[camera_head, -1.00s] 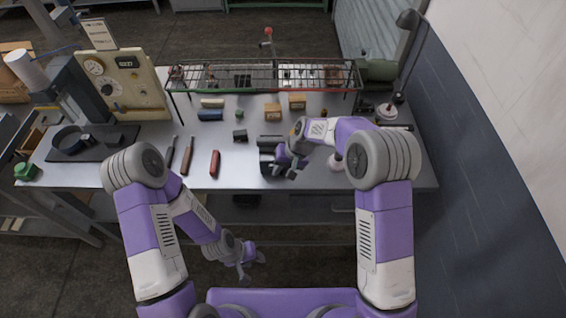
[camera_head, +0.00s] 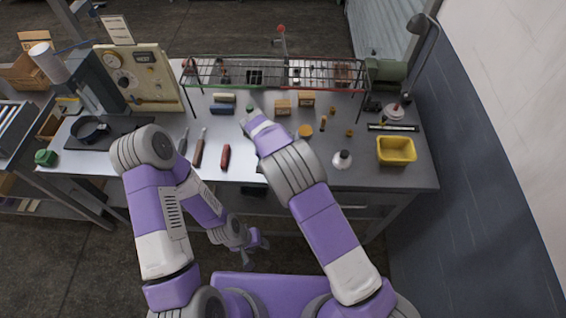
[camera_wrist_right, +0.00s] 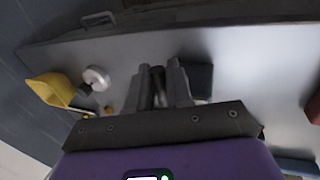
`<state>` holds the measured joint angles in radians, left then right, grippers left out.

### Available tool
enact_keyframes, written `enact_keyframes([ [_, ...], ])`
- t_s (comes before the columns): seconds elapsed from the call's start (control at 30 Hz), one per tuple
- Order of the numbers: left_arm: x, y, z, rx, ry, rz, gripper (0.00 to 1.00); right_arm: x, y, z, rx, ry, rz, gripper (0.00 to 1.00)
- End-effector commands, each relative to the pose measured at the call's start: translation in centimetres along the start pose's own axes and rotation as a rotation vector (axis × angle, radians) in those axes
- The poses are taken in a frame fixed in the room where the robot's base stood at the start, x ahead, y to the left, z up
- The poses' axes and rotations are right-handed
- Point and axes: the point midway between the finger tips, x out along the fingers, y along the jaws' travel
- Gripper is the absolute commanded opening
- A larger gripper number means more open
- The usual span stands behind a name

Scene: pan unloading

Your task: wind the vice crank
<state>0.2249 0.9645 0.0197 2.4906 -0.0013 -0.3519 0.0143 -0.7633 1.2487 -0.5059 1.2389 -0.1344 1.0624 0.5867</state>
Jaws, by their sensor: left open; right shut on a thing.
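My right gripper (camera_wrist_right: 158,86) shows in the right wrist view. Its two grey fingers are shut on a dark upright piece, the vice crank (camera_wrist_right: 157,76), over the bench top. A dark block (camera_wrist_right: 199,76), which looks like part of the vice, sits just right of the fingers. In the head view my right forearm covers most of the vice, the crank and this gripper. The crank's angle cannot be told. My left gripper (camera_head: 251,247) is open and empty, low in front of the bench's front edge, away from the vice.
A wire rack (camera_head: 275,74) spans the back of the bench (camera_head: 220,175). A red-handled tool (camera_head: 225,157) and other hand tools lie left of my right arm. A yellow bin (camera_head: 396,150) and a white round-based item (camera_head: 342,159) stand to the right. A lamp (camera_head: 424,60) rises at the back right.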

Motion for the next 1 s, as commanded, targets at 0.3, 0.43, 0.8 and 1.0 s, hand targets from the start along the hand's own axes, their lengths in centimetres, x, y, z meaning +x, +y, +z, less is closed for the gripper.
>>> enact_keyframes([
  [0.3, 0.03, -0.01, 0.00, 0.000, 0.000, 0.000, 0.43, 0.05, -0.21, 0.09, -0.001, -0.003, 0.031, 0.00],
  [0.43, 0.03, -0.01, 0.00, 0.000, 0.000, 0.000, 0.43, 0.08, -0.20, 0.11, -0.001, -0.004, 0.030, 0.00],
  [0.8, 0.03, -0.01, 0.00, 0.000, 0.000, 0.000, 0.43, 0.06, -0.18, 0.10, -0.001, -0.004, 0.030, 0.36],
  [1.0, 0.06, -0.02, -0.01, 0.000, 0.000, 0.000, 0.43, -0.27, -0.18, 0.05, -0.001, -0.002, 0.029, 0.36],
])
